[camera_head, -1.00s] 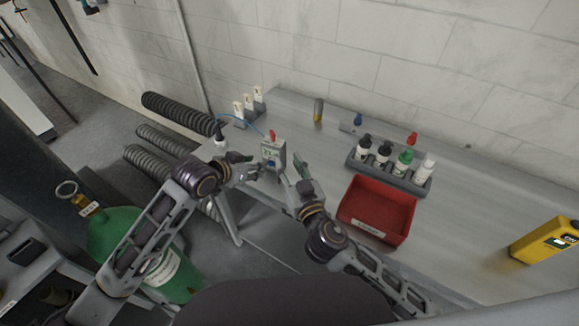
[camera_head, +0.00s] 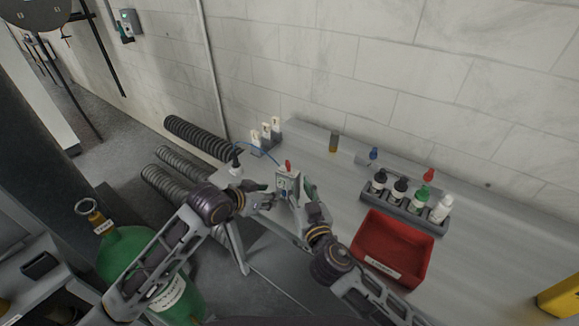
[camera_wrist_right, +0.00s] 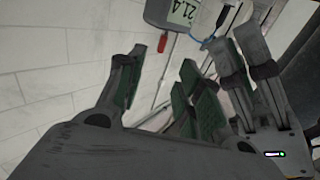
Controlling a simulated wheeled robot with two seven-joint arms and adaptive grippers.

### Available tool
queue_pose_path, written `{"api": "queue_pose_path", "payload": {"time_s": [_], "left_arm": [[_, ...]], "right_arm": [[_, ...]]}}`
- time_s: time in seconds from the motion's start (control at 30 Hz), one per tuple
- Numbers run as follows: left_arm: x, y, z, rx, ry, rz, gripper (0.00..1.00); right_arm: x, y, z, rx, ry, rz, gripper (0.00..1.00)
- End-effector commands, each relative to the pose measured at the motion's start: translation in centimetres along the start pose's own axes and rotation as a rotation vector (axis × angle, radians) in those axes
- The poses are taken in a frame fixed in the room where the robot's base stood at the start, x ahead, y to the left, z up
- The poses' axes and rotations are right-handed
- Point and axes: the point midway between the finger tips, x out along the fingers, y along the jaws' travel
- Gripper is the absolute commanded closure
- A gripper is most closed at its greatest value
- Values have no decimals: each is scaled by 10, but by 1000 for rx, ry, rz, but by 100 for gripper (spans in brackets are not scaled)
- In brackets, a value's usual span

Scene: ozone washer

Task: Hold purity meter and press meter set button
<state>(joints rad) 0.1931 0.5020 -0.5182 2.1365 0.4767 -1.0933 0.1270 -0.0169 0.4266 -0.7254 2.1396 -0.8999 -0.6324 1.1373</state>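The purity meter (camera_head: 287,184) is a small grey box with a lit display and a red tip on top, upright near the front edge of the bench. It also shows at the top of the right wrist view (camera_wrist_right: 181,12), where its display appears to read 21.4. My left gripper (camera_head: 266,196) is just left of the meter, fingers apart; any contact cannot be made out. My right gripper (camera_head: 309,195) is close on the meter's right side. Its green-padded fingers look apart and empty in the right wrist view. The set button is too small to make out.
A red bin (camera_head: 424,262) and a rack (camera_head: 370,195) with several bottles stand to the right on the bench (camera_head: 470,215). Small white bottles (camera_head: 265,135) stand behind the meter. A blue cable (camera_head: 262,148) runs at the meter's left. A green cylinder (camera_head: 135,258) stands at left.

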Motion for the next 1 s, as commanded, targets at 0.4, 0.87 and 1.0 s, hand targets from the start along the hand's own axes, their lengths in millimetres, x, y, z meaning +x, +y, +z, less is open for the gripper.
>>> {"api": "queue_pose_path", "payload": {"time_s": [0.4, 0.87, 1.0], "left_arm": [[0, 0, 0, 0, 0, 0, 64], [0, 0, 0, 0, 0, 0, 64], [0, 0, 0, 0, 0, 0, 64]], "right_arm": [[30, 0, 0, -1, 1, -1, 64], [65, 0, 0, 0, 1, -1, 64], [76, 0, -1, -2, 1, 0, 64]]}}
